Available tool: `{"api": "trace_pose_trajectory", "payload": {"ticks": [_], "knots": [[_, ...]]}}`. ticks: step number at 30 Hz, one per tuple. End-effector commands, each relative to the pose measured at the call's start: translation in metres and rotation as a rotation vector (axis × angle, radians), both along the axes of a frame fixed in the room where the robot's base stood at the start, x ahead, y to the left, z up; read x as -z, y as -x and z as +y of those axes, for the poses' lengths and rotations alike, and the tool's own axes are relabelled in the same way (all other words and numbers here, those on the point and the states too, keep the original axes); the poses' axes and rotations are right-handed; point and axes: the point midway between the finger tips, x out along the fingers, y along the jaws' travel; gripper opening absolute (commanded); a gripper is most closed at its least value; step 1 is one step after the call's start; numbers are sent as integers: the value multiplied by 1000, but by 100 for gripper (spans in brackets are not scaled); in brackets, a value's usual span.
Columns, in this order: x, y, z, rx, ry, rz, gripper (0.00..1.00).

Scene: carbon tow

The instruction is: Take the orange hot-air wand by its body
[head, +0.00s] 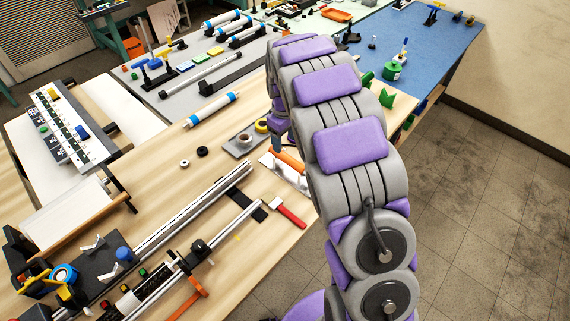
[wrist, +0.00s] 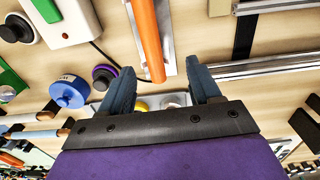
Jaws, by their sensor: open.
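The orange hot-air wand (head: 289,160) lies on a pale metal holder (head: 302,181) near the right edge of the wooden bench. In the wrist view the wand's orange body (wrist: 147,35) runs from the top edge down to between my fingertips. My gripper (wrist: 160,68) is open, with one dark finger to each side of the wand's lower end in the picture. I cannot tell whether the fingers are level with it or still above it. In the head view my arm hides part of the area, and my gripper (head: 278,145) shows only as a small dark shape.
A red-handled brush (head: 290,212) and long metal rails (head: 195,213) lie left of and nearer than the wand. A grey plate with tape rolls (head: 245,141) is just behind it. In the wrist view a blue round container (wrist: 70,92) and a purple-black knob (wrist: 103,74) sit left of my fingers.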

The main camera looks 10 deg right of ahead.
Motion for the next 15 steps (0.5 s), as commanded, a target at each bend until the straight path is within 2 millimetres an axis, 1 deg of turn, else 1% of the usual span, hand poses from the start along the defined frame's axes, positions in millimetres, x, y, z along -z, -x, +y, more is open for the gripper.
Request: {"api": "trace_pose_trajectory", "payload": {"ticks": [1,3,6,11,15], "knots": [[13,1,-4,5,-3,2,63],[27,1,-10,5,-8,3,63],[42,2,-14,6,-12,7,63],[50,1,-8,5,-7,2,63],[64,0,0,5,1,2,63]]}}
